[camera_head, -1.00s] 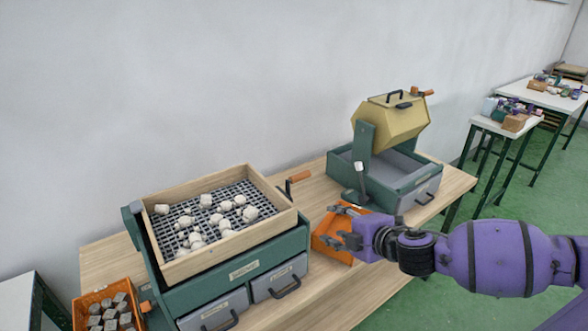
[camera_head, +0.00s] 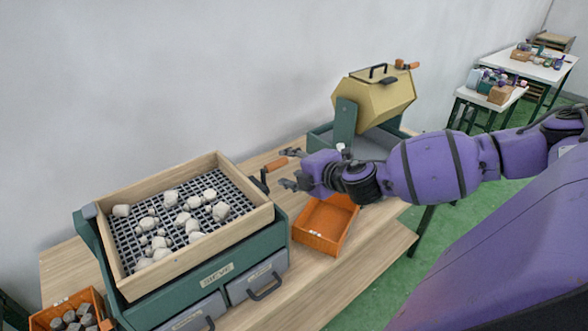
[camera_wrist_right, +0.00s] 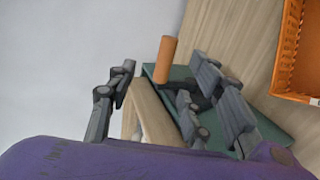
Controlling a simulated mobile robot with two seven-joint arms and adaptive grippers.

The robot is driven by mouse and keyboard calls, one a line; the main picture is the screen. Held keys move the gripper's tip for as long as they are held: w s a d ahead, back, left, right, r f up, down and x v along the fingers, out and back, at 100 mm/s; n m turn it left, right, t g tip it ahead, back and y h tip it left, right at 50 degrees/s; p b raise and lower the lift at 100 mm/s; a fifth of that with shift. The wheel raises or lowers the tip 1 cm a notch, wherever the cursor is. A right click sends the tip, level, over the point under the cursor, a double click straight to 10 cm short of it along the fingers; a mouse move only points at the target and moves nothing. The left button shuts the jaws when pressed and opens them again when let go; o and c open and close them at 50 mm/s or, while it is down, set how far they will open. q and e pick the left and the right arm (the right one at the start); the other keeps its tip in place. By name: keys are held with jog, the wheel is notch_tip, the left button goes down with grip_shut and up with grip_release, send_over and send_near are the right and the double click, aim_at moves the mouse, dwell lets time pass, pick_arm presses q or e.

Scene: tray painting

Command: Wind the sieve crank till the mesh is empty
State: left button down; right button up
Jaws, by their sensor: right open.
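The sieve is a green box with a wooden frame (camera_head: 190,250) around a dark mesh (camera_head: 205,208). Several pale stones (camera_head: 193,225) lie on the mesh. Its crank has an orange handle (camera_head: 275,164) at the frame's right side; the handle also shows in the right wrist view (camera_wrist_right: 165,60). My right gripper (camera_head: 290,168) is open, just right of the handle, with fingers pointing toward it. In the wrist view the handle stands between the open fingers (camera_wrist_right: 163,80), with no visible contact. My left gripper is out of view.
An empty orange bin (camera_head: 325,226) sits on the table right of the sieve, below my right arm. A yellow drum (camera_head: 380,98) on a green base stands behind that arm. An orange crate of grey blocks (camera_head: 72,312) is at lower left.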

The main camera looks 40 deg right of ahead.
aim_at(279, 166)
jog(key=b+x, duration=0.1)
jog(key=x, duration=0.2)
jog(key=f+b+x, duration=0.1)
jog(key=b+x, duration=0.1)
jog(key=x, duration=0.2)
jog(key=shift+s, duration=0.25)
jog(key=shift+w, duration=0.3)
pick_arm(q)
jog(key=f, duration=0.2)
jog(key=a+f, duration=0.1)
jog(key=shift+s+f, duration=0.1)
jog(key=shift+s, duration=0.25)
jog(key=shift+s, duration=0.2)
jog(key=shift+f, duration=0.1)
pick_arm(e)
grip_shut()
